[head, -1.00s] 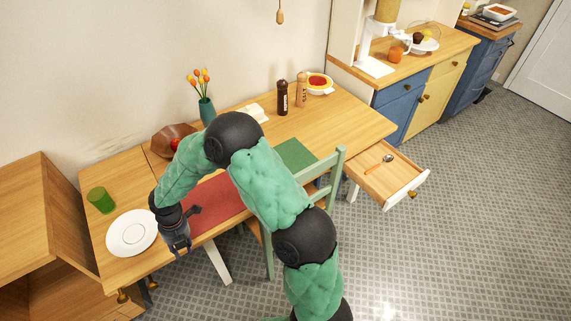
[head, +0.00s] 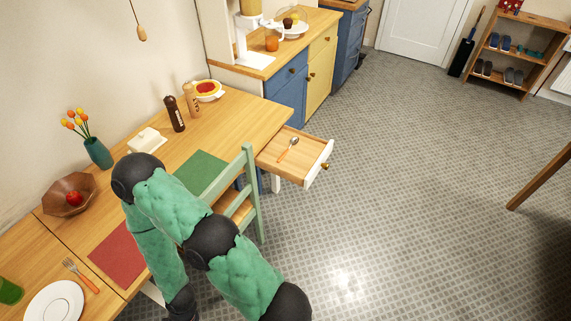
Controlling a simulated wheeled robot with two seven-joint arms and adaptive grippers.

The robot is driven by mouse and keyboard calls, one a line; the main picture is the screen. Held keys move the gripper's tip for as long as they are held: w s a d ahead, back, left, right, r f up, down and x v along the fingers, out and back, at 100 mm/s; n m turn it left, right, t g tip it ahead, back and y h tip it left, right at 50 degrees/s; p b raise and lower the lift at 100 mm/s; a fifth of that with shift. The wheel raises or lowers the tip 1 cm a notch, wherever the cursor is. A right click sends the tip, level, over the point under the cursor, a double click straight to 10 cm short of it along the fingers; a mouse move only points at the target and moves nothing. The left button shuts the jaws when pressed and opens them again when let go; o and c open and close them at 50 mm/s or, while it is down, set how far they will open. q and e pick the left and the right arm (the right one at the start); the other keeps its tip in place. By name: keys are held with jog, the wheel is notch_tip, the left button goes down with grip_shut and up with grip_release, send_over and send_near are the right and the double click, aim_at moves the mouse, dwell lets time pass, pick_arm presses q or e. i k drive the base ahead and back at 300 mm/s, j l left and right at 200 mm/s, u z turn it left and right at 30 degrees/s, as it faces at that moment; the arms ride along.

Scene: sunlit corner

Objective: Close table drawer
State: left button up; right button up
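The table drawer (head: 290,158) is pulled out from the right end of the wooden table (head: 235,112). Its light wooden tray is open to view, with a white front (head: 319,163) and a round brass knob (head: 325,166) facing right. A spoon (head: 288,149) with an orange handle lies inside. One green arm of mine reaches over the table's left part, far from the drawer, and bends down to the bottom edge. Its dark wrist shows there, but its fingers are out of frame. My other arm and gripper do not show.
A green chair (head: 250,190) stands at the table's front, just left of the drawer. Blue and yellow cabinets (head: 292,85) stand behind it. The tiled floor (head: 410,180) right of the drawer is clear. A plate (head: 55,303), fork and bowl (head: 70,194) are on the table.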

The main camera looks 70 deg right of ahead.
aim_at(301, 165)
jog(key=l+z, duration=0.1)
jog(key=z, duration=0.9)
jog(key=i+l+z, duration=0.1)
jog(key=z, duration=0.4)
jog(key=i+z, duration=0.1)
jog(key=z, duration=0.9)
jog(key=i+z, duration=0.1)
jog(key=z, duration=0.4)
jog(key=i+l+u, duration=0.1)
jog(key=u, duration=0.3)
jog(key=i+l+u, duration=0.2)
jog(key=u, duration=0.2)
jog(key=i+l+u, duration=0.15)
jog(key=u, duration=0.25)
